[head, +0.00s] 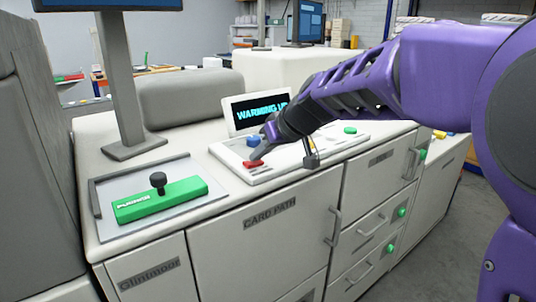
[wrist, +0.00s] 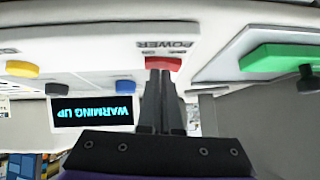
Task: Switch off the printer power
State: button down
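The printer's control panel (head: 232,156) lies on the white cabinet top, and its display (head: 250,104) reads "WARMING UP". The red power button (head: 253,164) sits at the panel's near left. In the wrist view, which is upside down, the red button (wrist: 163,63) shows beside the label "POWER". My gripper (head: 262,154) points down at this button. In the wrist view my gripper (wrist: 161,74) has its fingers together, with nothing seen between them. The fingertips overlap the button's edge; I cannot tell whether they press it. The display (wrist: 93,111) is lit there too.
A blue button (head: 253,140) is close behind my gripper, and a green one (head: 350,130) lies farther right.

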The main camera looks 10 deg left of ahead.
notch_tip(320, 180, up, 4)
jog(key=p, duration=0.3)
jog(key=shift+w+d+r, duration=0.1)
jog(key=shift+w, duration=0.05)
jog(key=v, duration=1)
